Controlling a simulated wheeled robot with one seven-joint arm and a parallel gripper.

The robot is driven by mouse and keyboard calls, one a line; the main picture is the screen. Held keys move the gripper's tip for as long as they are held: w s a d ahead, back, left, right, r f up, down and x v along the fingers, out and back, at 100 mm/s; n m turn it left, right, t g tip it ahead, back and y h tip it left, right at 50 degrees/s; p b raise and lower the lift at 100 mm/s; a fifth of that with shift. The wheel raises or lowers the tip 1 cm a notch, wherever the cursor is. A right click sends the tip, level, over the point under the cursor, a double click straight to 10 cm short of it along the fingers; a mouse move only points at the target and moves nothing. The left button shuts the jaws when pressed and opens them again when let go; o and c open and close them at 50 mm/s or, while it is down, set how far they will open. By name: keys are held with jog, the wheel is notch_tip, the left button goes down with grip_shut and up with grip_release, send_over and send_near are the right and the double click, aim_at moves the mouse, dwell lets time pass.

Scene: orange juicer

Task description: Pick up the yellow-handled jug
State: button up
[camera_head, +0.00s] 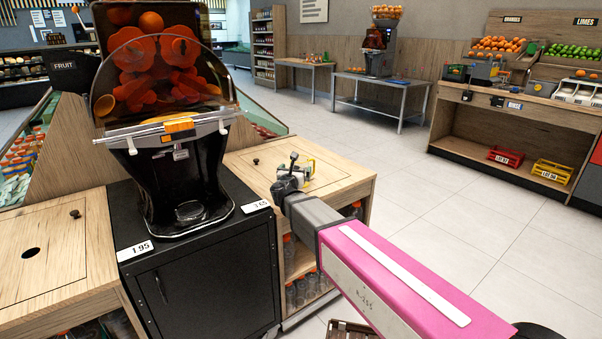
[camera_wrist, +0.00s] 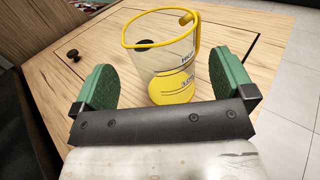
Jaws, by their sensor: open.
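The yellow-handled jug (camera_wrist: 170,60) stands upright on a wooden counter (camera_wrist: 262,95) in the wrist view. It is clear, with a yellow rim, a yellow lower part and a yellow handle at its upper right. My gripper (camera_wrist: 165,82) is open, its two green fingers on either side of the jug's near side and apart from each other. I cannot tell whether either finger touches the jug. In the head view the jug (camera_head: 309,168) shows small behind my gripper (camera_head: 294,178), which hides part of it.
The black juicer (camera_head: 180,165) stands on a black cabinet (camera_head: 215,275) left of the jug. A small dark knob (camera_wrist: 72,54) sticks up from the counter to the jug's left. Bottles (camera_head: 300,290) stand on shelves below the counter. The tiled floor to the right is clear.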

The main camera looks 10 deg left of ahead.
jog(key=w, duration=0.6)
jog(key=shift+d, duration=0.1)
jog(key=shift+s, duration=0.1)
jog(key=c, duration=0.9)
jog(key=shift+o, duration=0.2)
jog(key=shift+r, duration=0.15)
